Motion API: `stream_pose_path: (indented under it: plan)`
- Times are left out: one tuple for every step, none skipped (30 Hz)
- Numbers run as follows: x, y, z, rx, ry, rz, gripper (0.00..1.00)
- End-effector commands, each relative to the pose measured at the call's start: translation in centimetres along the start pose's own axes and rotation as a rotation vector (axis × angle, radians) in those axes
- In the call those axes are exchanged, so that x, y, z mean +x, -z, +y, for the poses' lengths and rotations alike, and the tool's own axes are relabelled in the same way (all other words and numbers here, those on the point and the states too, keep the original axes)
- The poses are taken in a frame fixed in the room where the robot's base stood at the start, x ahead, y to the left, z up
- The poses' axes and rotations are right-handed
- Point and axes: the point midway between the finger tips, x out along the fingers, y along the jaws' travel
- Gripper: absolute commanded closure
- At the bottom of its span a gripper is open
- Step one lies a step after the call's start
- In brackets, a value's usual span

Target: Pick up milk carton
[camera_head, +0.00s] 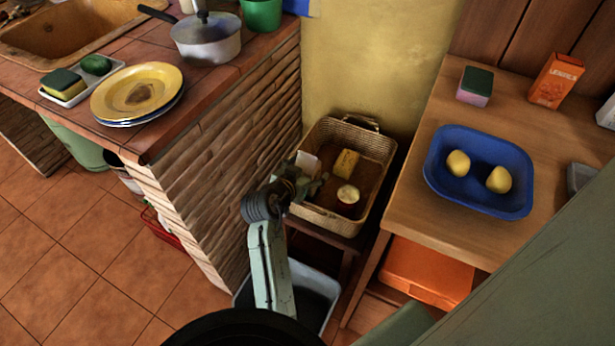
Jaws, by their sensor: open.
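A woven basket (328,216) stands on a low stool between the brick counter and the wooden table. At its left side is a small white, box-like thing (307,162), partly hidden by my gripper; I cannot tell if it is the milk carton. My gripper (316,184) is over the left part of the basket, open, close beside the white thing; I cannot tell if they touch. A white object (607,113) is cut off at the right edge of the view, and I cannot tell what it is.
The basket also holds a yellow block (346,163) and a round pale-topped item (348,194). On the wooden table (425,215) are a blue tray (480,203) with two yellow fruits, an orange box (555,81) and a sponge (475,86). Plates (137,92) and a pot (207,40) crowd the brick counter.

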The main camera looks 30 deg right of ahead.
Motion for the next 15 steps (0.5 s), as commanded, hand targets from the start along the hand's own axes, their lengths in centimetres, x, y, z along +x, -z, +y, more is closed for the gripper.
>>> stream_pose_path:
  plan:
    - [0.03, 0.01, 0.00, 0.000, 0.000, 0.000, 0.28]
    - [0.02, 0.00, 0.00, 0.000, 0.000, 0.000, 0.28]
    - [0.01, 0.00, 0.00, 0.000, 0.000, 0.000, 0.28]
    - [0.00, 0.01, 0.00, 0.000, 0.000, 0.001, 0.28]
    - [0.00, 0.01, 0.00, 0.000, 0.000, 0.001, 0.29]
    - [0.00, 0.01, 0.01, 0.000, 0.000, 0.001, 0.32]
    - [-0.01, 0.01, 0.01, 0.000, 0.000, 0.001, 0.34]
    - [-0.01, 0.01, 0.01, 0.000, 0.000, 0.001, 0.36]
    - [-0.01, 0.01, 0.01, 0.000, 0.000, 0.001, 0.38]
    - [-0.02, 0.01, 0.00, 0.000, 0.000, 0.001, 0.40]
    - [-0.02, 0.01, 0.01, 0.000, 0.000, 0.001, 0.42]
    - [-0.02, 0.02, 0.00, 0.000, 0.000, 0.001, 0.45]
    - [-0.02, 0.01, 0.00, 0.000, 0.000, 0.001, 0.47]
    - [-0.03, 0.02, 0.00, 0.000, 0.000, 0.001, 0.49]
    - [-0.03, 0.02, 0.00, 0.000, 0.000, 0.001, 0.52]
